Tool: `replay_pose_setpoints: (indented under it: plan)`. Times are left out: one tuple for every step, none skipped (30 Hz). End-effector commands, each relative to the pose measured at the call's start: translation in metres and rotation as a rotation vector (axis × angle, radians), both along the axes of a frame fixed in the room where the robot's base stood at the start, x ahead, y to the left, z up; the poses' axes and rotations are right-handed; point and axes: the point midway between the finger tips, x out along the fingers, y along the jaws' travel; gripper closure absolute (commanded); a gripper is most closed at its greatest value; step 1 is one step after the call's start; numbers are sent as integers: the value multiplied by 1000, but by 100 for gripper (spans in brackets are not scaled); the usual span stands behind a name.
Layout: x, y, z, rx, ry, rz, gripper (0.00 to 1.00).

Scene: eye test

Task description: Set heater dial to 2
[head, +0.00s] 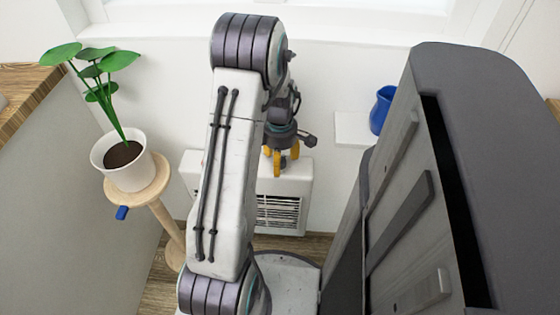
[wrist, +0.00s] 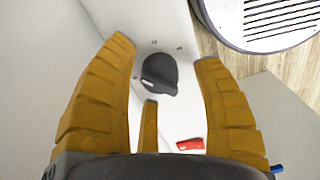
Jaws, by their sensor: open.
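The white heater (head: 296,187) stands low against the far wall, with a slatted grille on its front. Its black dial (wrist: 158,72) shows in the wrist view on the white top panel, with small marks around it too small to read. I cannot tell which mark it points to. My gripper (head: 281,164) is over the heater's top in the head view, its yellow fingers pointing down. In the wrist view my gripper (wrist: 165,54) is open, with the dial between the two outer fingers and a gap on each side. The dial is hidden in the head view.
A red switch (wrist: 190,144) is on the same panel. A potted plant (head: 128,163) on a wooden stand (head: 164,190) is left of the heater. A tall dark grey cabinet (head: 440,180) fills the right. A blue jug (head: 381,110) stands behind it by a white shelf (head: 352,129).

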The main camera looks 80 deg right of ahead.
Motion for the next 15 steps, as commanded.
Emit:
replay_pose_setpoints:
  plan:
    - [0, 0, -3, 0, 0, 0, 39]
    - [0, 0, -4, 0, 0, 0, 39]
    - [0, 0, -4, 0, 0, 0, 39]
    - [0, 0, -5, -1, 0, 0, 39]
    - [0, 0, -5, -1, 0, 0, 39]
    - [0, 0, -5, -1, 0, 0, 39]
    - [0, 0, -5, -1, 0, 0, 39]
    - [0, 0, -5, -1, 0, 0, 39]
    - [0, 0, -5, -1, 0, 0, 39]
    - [0, 0, -5, -1, 0, 0, 39]
    - [0, 0, -5, -1, 0, 0, 39]
    - [0, 0, -5, -1, 0, 0, 39]
    - [0, 0, -5, -1, 0, 0, 39]
    - [0, 0, -5, -1, 0, 0, 41]
    - [0, 0, -5, -1, 0, 0, 45]
